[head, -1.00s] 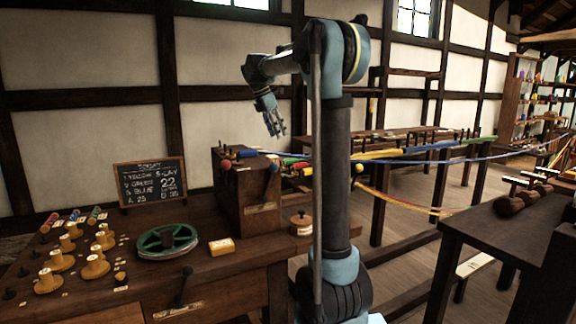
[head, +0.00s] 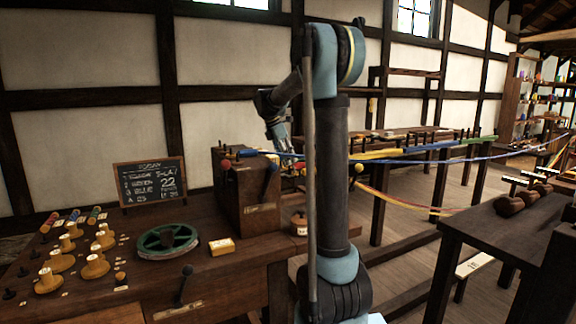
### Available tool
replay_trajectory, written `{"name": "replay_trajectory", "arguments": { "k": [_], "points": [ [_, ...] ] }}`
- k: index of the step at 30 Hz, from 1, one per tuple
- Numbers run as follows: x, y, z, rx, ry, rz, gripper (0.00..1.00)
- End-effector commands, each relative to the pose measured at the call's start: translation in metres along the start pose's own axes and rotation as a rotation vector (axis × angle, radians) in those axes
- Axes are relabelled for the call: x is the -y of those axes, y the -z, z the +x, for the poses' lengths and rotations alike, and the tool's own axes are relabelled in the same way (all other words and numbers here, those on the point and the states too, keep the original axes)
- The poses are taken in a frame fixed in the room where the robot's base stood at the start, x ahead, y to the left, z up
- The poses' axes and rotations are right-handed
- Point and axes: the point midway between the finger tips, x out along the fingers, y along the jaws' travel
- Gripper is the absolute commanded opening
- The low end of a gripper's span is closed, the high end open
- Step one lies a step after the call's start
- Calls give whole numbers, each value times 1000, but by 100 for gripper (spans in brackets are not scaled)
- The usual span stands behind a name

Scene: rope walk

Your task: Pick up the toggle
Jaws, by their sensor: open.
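I cannot tell for sure which thing is the toggle; no clear one shows near my gripper. My gripper (head: 286,150) is open, pointing down behind the right side of the dark wooden box (head: 232,200), by the coloured rope ends. Part of it and of what lies below is hidden by the box and my arm, so contact cannot be told. A lidded wooden pot (head: 299,220) stands on the bench right of the box, partly hidden by my arm.
The bench (head: 230,275) holds a green reel (head: 168,241), a yellow block (head: 222,246), several wooden spools (head: 95,265) and a chalkboard (head: 151,182). Blue rope (head: 455,160) stretches off right. Another dark table (head: 490,222) stands at the right.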

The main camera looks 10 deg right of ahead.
Motion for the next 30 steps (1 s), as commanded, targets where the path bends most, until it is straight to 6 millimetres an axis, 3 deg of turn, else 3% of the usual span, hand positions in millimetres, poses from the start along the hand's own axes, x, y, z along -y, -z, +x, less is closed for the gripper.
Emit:
{"name": "replay_trajectory", "arguments": {
  "k": [10, 15, 26, 30],
  "points": [
    [0, 0, 7, 0, 0, 0, 43],
    [0, 0, 6, 0, 0, 0, 4],
    [0, 0, 5, 0, 0, -2, 4],
    [0, -4, -6, 0, 0, -1, 4]
  ]
}}
